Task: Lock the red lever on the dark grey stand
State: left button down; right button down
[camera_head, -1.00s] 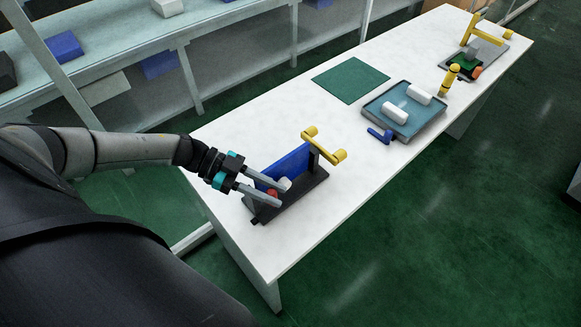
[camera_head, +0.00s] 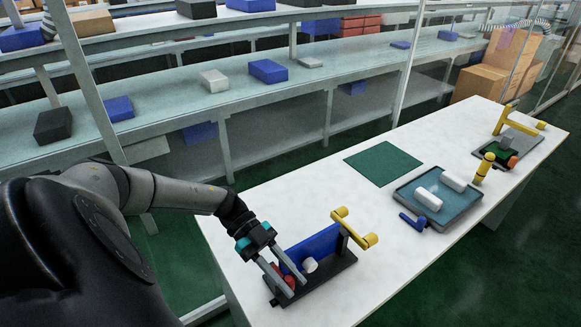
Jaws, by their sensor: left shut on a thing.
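The dark grey stand (camera_head: 338,264) lies on the white table's near part and holds a blue upright panel (camera_head: 316,246). A white round piece (camera_head: 310,264) sits at the panel's front. The red lever (camera_head: 289,282) is at the stand's near left end, partly hidden by my fingers. My left gripper (camera_head: 297,287) comes in from the left, its fingers pointing down and right, shut on the red lever. Yellow arms with round ends (camera_head: 358,232) stand at the stand's right end. My right gripper is out of view.
A blue-grey tray (camera_head: 404,188) with two white cylinders, a blue clamp-like piece (camera_head: 412,222), a yellow post (camera_head: 484,168) and a green mat (camera_head: 383,163) lie farther along the table. A second fixture (camera_head: 486,157) stands at the far end. Shelves run behind.

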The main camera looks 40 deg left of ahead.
pick_arm(q)
jog(key=c, duration=0.9)
grip_release()
jog(key=shift+s, duration=0.1)
jog(key=b+v, duration=0.4)
jog(key=v, duration=1.1)
jog(key=shift+a+r, duration=0.15)
jog(key=shift+r, duration=0.05)
